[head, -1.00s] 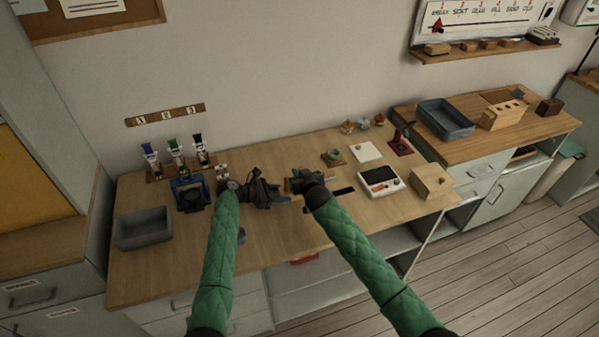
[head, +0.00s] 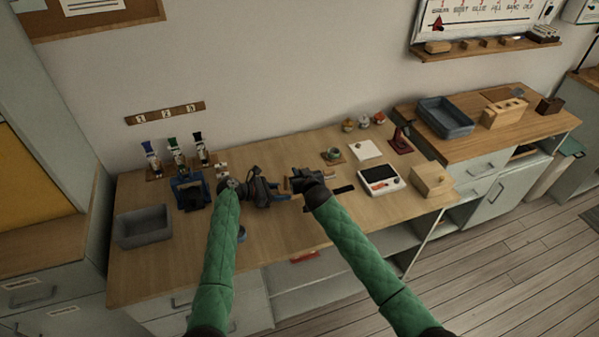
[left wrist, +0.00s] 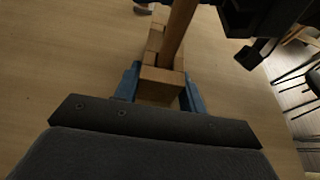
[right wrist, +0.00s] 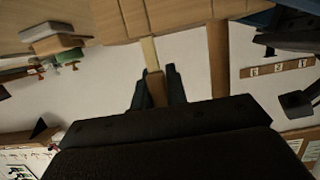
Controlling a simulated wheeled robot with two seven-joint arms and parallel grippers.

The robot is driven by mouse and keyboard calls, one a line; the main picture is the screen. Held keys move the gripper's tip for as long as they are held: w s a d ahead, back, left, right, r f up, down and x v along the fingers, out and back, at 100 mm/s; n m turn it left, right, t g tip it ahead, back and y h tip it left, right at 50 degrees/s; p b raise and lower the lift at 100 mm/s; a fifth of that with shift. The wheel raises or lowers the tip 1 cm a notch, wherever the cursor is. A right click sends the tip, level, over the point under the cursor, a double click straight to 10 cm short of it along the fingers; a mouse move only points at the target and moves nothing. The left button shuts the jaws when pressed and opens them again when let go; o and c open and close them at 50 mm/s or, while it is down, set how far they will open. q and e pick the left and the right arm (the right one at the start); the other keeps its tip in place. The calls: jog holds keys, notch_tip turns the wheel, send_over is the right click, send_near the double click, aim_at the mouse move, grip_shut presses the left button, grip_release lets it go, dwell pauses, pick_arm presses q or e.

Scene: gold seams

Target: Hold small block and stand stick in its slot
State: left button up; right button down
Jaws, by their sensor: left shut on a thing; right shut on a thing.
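My left gripper (head: 284,197) is low over the middle of the workbench. In the left wrist view its blue fingers (left wrist: 160,92) are shut on the small wooden block (left wrist: 162,78). A brown stick (left wrist: 180,28) rises at the block's far side; whether its foot is in the slot is hidden. My right gripper (head: 292,184) is just beyond the left one. In the right wrist view its fingers (right wrist: 158,84) are shut on a thin wooden stick (right wrist: 154,68), whose pale end reaches wooden block pieces (right wrist: 165,14). A second wooden upright (right wrist: 218,60) stands beside it.
On the workbench (head: 270,240), a grey bin (head: 143,228) and several nutcracker figures (head: 176,153) stand left. A white scale (head: 381,180), wooden box (head: 431,180) and dark red stand (head: 401,140) lie right. The front strip is mostly clear.

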jog(key=c, duration=1.3)
grip_release()
jog(key=shift+v, duration=2.5)
jog(key=v, duration=1.2)
jog(key=shift+a, duration=0.1)
pick_arm(q)
jog(key=o, duration=1.2)
